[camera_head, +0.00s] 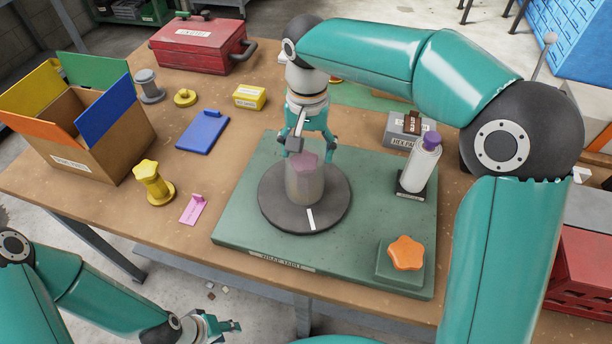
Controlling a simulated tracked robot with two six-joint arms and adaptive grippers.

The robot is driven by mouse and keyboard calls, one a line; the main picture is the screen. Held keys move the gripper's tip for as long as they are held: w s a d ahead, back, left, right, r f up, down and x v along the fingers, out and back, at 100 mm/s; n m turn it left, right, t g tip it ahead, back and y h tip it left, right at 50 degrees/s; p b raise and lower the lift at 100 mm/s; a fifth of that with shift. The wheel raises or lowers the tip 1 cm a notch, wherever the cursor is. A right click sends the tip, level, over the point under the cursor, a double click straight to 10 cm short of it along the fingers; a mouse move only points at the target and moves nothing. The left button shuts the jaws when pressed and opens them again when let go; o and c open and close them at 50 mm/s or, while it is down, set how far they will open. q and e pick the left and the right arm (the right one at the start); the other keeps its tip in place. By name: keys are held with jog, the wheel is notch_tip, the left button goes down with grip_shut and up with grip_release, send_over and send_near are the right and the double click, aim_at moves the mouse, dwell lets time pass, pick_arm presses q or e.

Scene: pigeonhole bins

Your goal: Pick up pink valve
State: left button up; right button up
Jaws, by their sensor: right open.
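A dull pink, star-topped piece (305,161) sits on a greyish-pink cylinder (304,186) on the round dark turntable (332,208); it looks like the pink valve. My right gripper (308,148) points down over it, open, with its fingers around or just above the pink top; I cannot tell whether they touch it. The fingers partly hide the top. My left gripper (226,327) is low in front of the table, away from the valve, and its opening is unclear.
A yellow valve (152,181), a pink plate (194,208) and a blue plate (203,132) lie left of the green board (235,222). An orange star knob (405,253) and a purple-capped bottle (423,165) stand right. An open box (88,150) is far left.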

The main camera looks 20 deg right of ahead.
aim_at(305, 174)
jog(key=shift+s+a+f, duration=0.15)
jog(key=shift+f, duration=1.6)
jog(key=shift+s+a+f, duration=0.1)
jog(key=shift+a+f, duration=0.05)
jog(key=shift+f, duration=1.6)
jog(key=c, duration=1.3)
grip_shut()
jog(key=shift+r, duration=0.15)
